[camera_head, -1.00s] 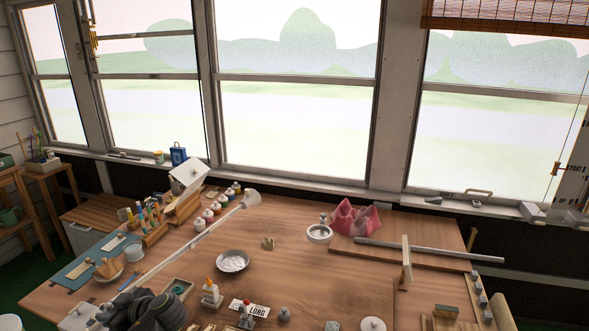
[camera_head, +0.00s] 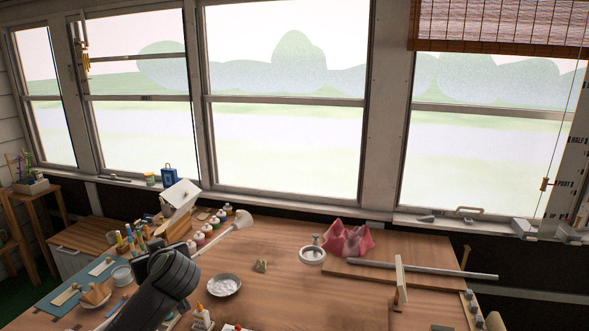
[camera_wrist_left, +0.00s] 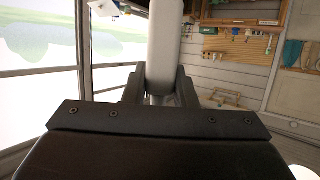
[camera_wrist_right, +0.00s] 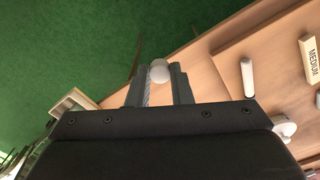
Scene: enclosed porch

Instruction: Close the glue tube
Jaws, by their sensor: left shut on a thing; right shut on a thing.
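In the left wrist view my left gripper (camera_wrist_left: 162,90) is shut on a long white, rounded body, likely the glue tube (camera_wrist_left: 164,45); its upper end runs out of the picture. In the right wrist view my right gripper (camera_wrist_right: 159,88) is shut on a small pale round piece, likely the cap (camera_wrist_right: 159,71), held above green floor near the table edge. My right gripper is outside the head view. I cannot tell how far apart tube and cap are.
On the table are a white dish (camera_head: 224,285), a white bottle with an orange tip (camera_head: 202,317), a lamp head (camera_head: 241,220), a pink folded object (camera_head: 347,240) and a grey rod (camera_head: 430,269). The centre right tabletop (camera_head: 300,295) is clear.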

